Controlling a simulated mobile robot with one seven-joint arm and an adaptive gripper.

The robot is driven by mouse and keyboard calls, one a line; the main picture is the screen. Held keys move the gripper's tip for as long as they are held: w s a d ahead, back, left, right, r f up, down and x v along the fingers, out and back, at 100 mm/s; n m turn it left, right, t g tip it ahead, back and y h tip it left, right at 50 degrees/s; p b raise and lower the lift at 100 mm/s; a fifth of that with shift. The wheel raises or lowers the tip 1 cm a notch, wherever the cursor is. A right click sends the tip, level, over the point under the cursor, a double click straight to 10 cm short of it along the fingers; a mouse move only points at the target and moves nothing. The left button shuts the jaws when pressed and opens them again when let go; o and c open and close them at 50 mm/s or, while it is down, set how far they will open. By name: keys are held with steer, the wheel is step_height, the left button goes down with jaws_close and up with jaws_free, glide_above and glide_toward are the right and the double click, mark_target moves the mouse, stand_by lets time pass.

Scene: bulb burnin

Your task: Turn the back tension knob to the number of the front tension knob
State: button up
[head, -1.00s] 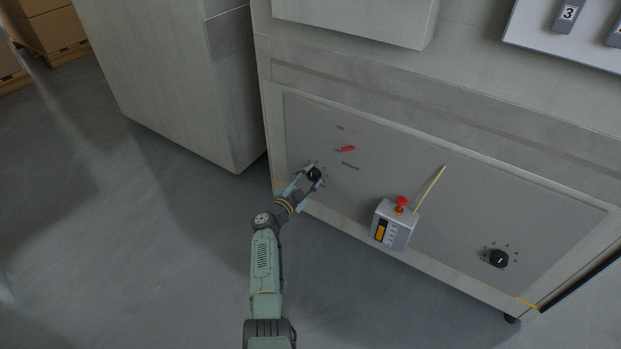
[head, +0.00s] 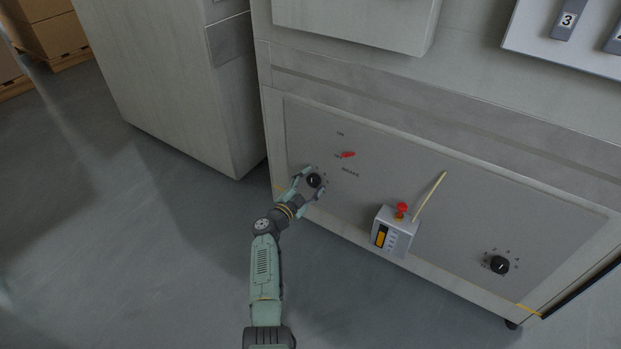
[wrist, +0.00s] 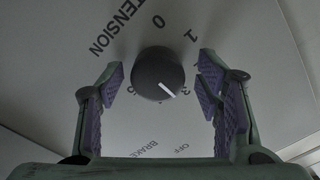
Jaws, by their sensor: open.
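A black tension knob (head: 314,181) sits at the left of the grey panel, below a red lever. It also shows in the wrist view (wrist: 158,73), where its white pointer line aims to the lower right, near what looks like the 3. The 0, 1 and 5 show around it; some numbers are hidden or unclear. My gripper (wrist: 158,82) is open, one finger on each side of this knob, with visible gaps. A second black knob (head: 499,265) sits at the right of the panel. Its white mark points roughly up; its numbers are too small to read.
A grey control box (head: 394,231) with a red button (head: 402,209) and a pale rod juts out between the knobs. The red lever (head: 347,155) is close above my gripper. A cabinet (head: 190,90) stands at the left. The floor in front is clear.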

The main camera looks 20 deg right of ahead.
mark_target(316, 156)
step_height(316, 156, up, 10)
steer(key=shift+f, duration=0.1)
stand_by(0.4)
steer(key=shift+a+f+n+p, duration=0.25)
steer(key=shift+a+n+p, duration=0.05)
steer(key=shift+p, duration=0.25)
steer(key=s+a+f+n+p, duration=0.75)
steer(key=f+n+p, duration=0.2)
steer(key=n, duration=0.25)
steer(key=b+x, duration=0.2)
steer(key=x, duration=0.1)
steer(key=b+x, duration=0.2)
steer(key=x, duration=0.1)
steer(key=b+x, duration=0.2)
steer(key=x, duration=0.1)
steer(key=shift+w+a, duration=0.25)
steer(key=shift+w, duration=0.1)
steer(key=shift+w+d+r+b, duration=0.2)
steer(key=shift+w+d+b, duration=0.15)
steer(key=shift+d, duration=0.1)
steer(key=shift+c, duration=0.4)
